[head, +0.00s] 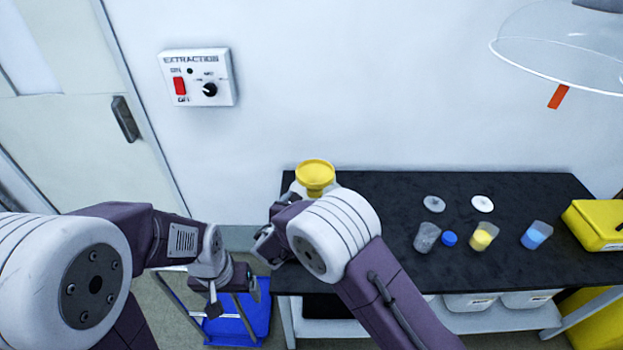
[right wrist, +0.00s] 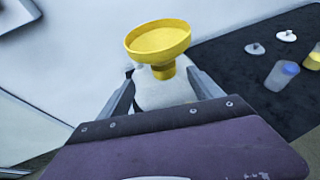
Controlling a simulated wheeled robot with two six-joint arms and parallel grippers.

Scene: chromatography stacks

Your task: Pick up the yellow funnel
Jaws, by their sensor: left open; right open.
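The yellow funnel (head: 315,174) sits upright on top of a white container (head: 296,189) at the left end of the dark bench. In the right wrist view the funnel (right wrist: 158,40) has a wide round rim and a short spout going down into the white container (right wrist: 163,95). My right gripper (right wrist: 162,80) is open, with its fingers apart on either side of the container and the spout in that picture. I cannot tell whether they touch. My left gripper (head: 236,292) is open and empty, low in front of the bench's left end.
A yellow case (head: 597,224) stands at right. A blue bin (head: 250,325) is below, left.

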